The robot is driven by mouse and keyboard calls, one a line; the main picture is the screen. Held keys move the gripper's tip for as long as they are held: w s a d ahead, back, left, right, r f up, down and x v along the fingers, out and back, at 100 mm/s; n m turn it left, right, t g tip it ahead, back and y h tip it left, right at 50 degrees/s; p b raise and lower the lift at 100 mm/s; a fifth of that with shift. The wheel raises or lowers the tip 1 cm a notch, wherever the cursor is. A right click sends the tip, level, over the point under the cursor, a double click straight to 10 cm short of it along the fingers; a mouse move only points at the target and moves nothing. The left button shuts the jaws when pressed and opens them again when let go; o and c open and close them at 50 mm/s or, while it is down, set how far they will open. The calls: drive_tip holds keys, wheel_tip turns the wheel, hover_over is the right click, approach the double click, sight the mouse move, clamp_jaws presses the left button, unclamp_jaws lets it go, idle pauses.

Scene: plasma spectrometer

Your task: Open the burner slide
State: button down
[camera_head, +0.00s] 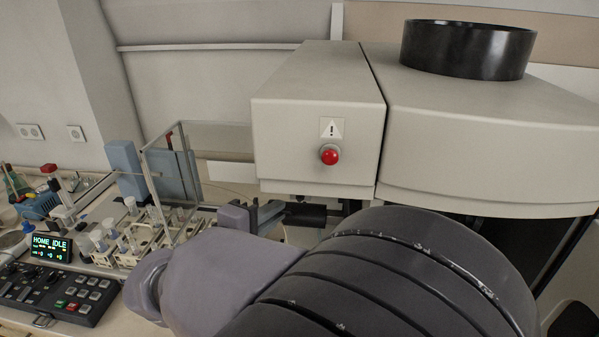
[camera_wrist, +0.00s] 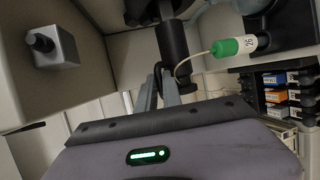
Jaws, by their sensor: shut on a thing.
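The spectrometer is a large beige housing (camera_head: 480,125) with a front box (camera_head: 315,130). Under the front box is a dark recess with a black part (camera_head: 305,214). My gripper (camera_head: 272,212) reaches in just below the box, partly hidden by my own arm. In the wrist view my gripper (camera_wrist: 160,88) has its two grey fingers close together on a small dark part, which I take to be the burner slide's handle. Just beyond them is a black cylinder (camera_wrist: 173,50). The fingers largely hide the held part, and how far the slide stands out cannot be told.
A grey block with a black knob (camera_wrist: 52,45) is left in the wrist view. A green-ended piece marked 26 (camera_wrist: 233,46) with a thin line is close on the right. A red button (camera_head: 329,154) is on the box. Sample racks (camera_head: 125,240) and a control panel (camera_head: 60,293) crowd the left bench.

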drive_tip(key=c, duration=1.5)
unclamp_jaws()
drive_tip(key=p+v, duration=0.2)
drive_tip(key=v, duration=1.5)
drive_tip(key=shift+s+r+p, duration=0.1)
drive_tip(key=shift+s+p, duration=0.15)
drive_tip(key=shift+p, duration=0.15)
